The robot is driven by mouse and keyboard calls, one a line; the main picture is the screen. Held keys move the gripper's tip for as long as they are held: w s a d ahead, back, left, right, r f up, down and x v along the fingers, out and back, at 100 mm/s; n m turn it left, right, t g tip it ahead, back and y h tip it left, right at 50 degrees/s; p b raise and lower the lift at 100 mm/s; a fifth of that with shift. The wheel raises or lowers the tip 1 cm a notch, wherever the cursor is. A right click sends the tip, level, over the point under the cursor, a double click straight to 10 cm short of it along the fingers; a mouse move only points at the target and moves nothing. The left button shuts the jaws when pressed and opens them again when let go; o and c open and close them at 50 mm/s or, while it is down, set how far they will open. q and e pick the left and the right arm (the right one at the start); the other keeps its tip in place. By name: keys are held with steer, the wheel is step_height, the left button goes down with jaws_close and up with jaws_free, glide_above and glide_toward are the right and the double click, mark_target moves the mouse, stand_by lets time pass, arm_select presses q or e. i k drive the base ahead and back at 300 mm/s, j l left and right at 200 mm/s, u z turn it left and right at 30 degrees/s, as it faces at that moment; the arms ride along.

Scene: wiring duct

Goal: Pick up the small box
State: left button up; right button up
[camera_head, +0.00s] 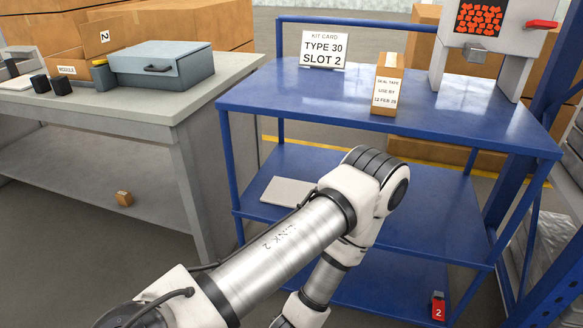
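A small upright cardboard box (386,92) with a white label reading "SEAL TAPE, USE BY" and a date stands on the top shelf of the blue cart (450,125). A smaller brown box (123,198) with a pale label sits on the lower shelf of the grey table. I cannot tell which one the task names. An arm of mine reaches in from the lower left and bends back down in front of the cart. Its gripper is below the picture edge. Neither gripper is in view.
A white card (324,49) reading "TYPE 30 SLOT 2" stands left of the labelled box. A white stand with a red-filled window (479,19) is at right. A blue-grey case (160,64) and an open carton (92,42) are on the grey table (120,106). A flat grey panel (287,191) lies below.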

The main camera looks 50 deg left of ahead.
mark_target(124, 198)
steer(key=u, duration=2.75)
